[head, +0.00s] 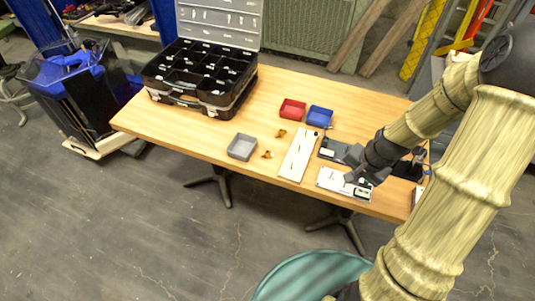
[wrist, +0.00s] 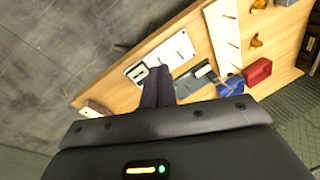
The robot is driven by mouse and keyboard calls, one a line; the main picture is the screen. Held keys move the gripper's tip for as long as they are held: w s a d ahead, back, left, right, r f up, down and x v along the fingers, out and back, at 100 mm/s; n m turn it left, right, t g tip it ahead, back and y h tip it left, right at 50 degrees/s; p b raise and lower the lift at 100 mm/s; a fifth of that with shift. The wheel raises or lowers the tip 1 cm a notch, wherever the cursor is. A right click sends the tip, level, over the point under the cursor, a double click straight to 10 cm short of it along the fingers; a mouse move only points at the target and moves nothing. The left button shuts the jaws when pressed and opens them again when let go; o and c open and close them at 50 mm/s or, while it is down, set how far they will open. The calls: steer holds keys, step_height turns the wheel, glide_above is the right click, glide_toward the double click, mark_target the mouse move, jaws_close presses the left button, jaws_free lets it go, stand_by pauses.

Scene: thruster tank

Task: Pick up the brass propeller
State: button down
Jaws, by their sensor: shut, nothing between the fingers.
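Two small brass-coloured pieces lie on the wooden table; one (head: 281,133) is nearer the red bin and the other (head: 267,154) is beside the grey tray. They are too small to tell for sure which is the propeller. Both also show at the upper right of the wrist view, one (wrist: 257,41) and the other (wrist: 259,4). My gripper (head: 353,176) is over the table's right part, above a white panel, well to the right of both pieces. In the wrist view my gripper (wrist: 158,72) has its dark fingers together, with nothing between them.
A long white board (head: 298,155) lies between my gripper and the brass pieces. A red bin (head: 292,109), a blue bin (head: 319,117) and a grey tray (head: 242,147) surround them. A black open organizer case (head: 205,75) stands at the table's left. The front left tabletop is clear.

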steer(key=s+a+r+n+h, duration=0.1)
steer(key=s+a+r+n, duration=0.3)
steer(key=s+r+n, duration=0.3)
step_height(320, 180, up, 4)
steer(key=shift+s+a+f+h, duration=0.2)
steer(key=shift+s+a+h, duration=0.15)
steer(key=shift+s, duration=0.2)
steer(key=c, duration=2.2)
jaws_free()
